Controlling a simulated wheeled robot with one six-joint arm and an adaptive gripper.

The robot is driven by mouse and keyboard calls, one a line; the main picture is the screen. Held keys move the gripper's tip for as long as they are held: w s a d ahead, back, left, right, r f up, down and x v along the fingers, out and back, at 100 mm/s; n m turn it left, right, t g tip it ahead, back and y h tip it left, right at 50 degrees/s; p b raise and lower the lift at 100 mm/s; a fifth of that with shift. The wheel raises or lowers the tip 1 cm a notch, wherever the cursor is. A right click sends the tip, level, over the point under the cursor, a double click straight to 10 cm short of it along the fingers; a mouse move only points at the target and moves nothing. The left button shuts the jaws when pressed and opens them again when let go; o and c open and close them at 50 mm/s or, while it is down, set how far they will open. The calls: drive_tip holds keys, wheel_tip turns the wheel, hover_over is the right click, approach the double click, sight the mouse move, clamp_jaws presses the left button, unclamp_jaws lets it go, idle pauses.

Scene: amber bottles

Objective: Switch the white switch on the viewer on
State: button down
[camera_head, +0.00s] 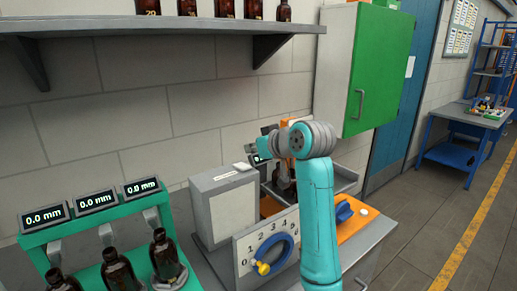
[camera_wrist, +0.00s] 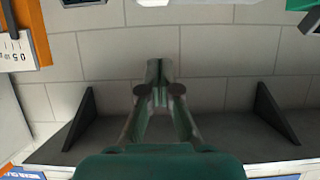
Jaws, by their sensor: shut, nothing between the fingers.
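A grey box (camera_head: 225,208), which may be the viewer, stands on the bench in the middle of the head view, left of my arm. A small white piece (camera_head: 242,166) on its top could be the white switch, but it is too small to tell its position. My gripper shows in the wrist view (camera_wrist: 160,84), its two fingers shut together with nothing between them, in front of the block wall. In the head view my wrist is above and right of the grey box, and the fingers are hard to make out there.
A numbered panel (camera_head: 243,245) carries a blue ring handle (camera_head: 284,246) with a yellow pointer. A green stand (camera_head: 92,221) with gauges and amber bottles is at left. A green cabinet (camera_head: 381,70) and a bottle shelf (camera_head: 100,26) are above. Open floor lies right.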

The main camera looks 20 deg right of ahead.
hover_over(246, 173)
drive_tip(key=w, duration=0.1)
wheel_tip(246, 173, down, 2)
drive_tip(key=shift+a+f, duration=0.1)
drive_tip(key=shift+a, duration=0.05)
drive_tip(key=shift+s+f, duration=0.15)
drive_tip(key=shift+f, duration=0.45)
drive_tip(key=shift+s+f, duration=0.15)
drive_tip(key=shift+f, duration=0.4)
drive_tip(key=shift+s+f, duration=0.15)
drive_tip(key=shift+f, duration=0.5)
drive_tip(key=shift+d, duration=0.2)
drive_tip(key=shift+s+f+t, duration=0.1)
drive_tip(key=shift+f+t, duration=0.2)
drive_tip(key=shift+f, duration=0.15)
drive_tip(key=shift+r, duration=0.15)
drive_tip(key=shift+r, duration=0.7)
